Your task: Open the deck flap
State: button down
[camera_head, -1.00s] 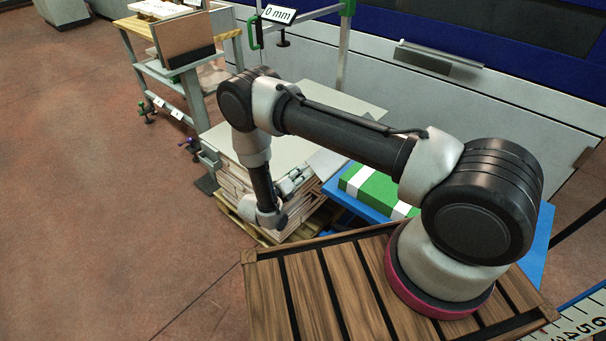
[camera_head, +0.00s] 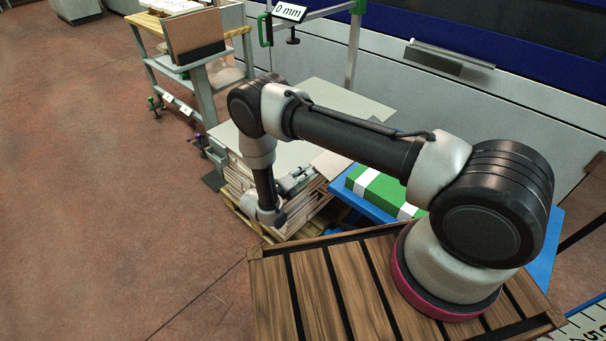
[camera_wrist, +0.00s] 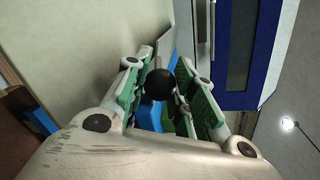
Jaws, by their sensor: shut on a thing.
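My gripper (camera_wrist: 160,76) shows in the wrist view with its green-padded fingers on either side of a round black knob (camera_wrist: 160,86), and it is shut on that knob. In the head view my gripper (camera_head: 296,181) is at the right side of the pale deck (camera_head: 292,137), which lies on a stack of boards. A tan panel (camera_head: 331,163), which looks like the deck flap, stands tilted at the deck's right edge, just behind and right of my gripper. My arm hides part of it. The knob is too small or hidden to make out in the head view.
A blue table (camera_head: 541,254) with a green-and-white box (camera_head: 379,190) stands close to the right of the deck. A metal frame (camera_head: 354,45) rises behind. A workbench (camera_head: 184,67) stands at the back left. The floor on the left is clear.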

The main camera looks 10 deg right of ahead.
jog(key=c, duration=1.1)
grip_release()
jog(key=shift+s, duration=0.1)
jog(key=shift+c, duration=0.2)
jog(key=shift+r, duration=0.1)
